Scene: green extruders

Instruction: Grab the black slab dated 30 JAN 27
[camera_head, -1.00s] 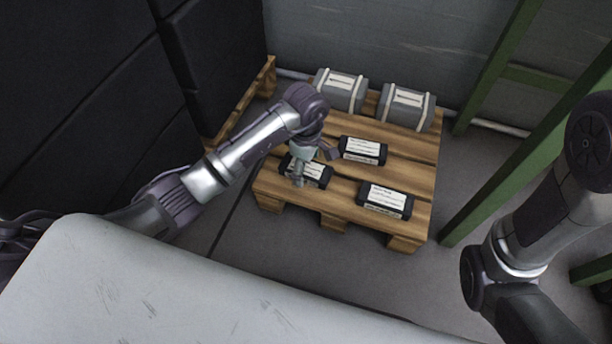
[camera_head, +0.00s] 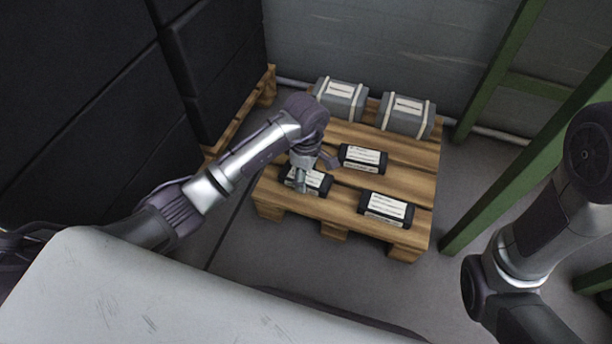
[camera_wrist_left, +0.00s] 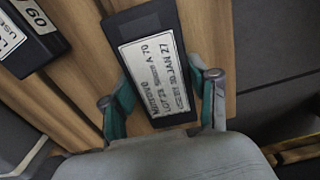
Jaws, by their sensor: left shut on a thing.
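The black slab dated 30 JAN 27 (camera_wrist_left: 152,70) lies on the wooden pallet, its white label readable in the left wrist view. In the head view this slab (camera_head: 318,184) is at the pallet's front left, partly hidden by my left gripper. My left gripper (camera_head: 301,186) reaches down over it. In the left wrist view its fingers (camera_wrist_left: 162,88) are at the slab's two long sides, shut on it. My right arm shows at the right edge of the head view, but its gripper is out of view.
Two more black labelled slabs lie on the pallet (camera_head: 345,212), one behind (camera_head: 362,159) and one at front right (camera_head: 386,208). Two grey strapped cases (camera_head: 341,98) (camera_head: 405,114) stand at its back. Black stacked blocks (camera_head: 80,90) are left, a green frame (camera_head: 520,160) right.

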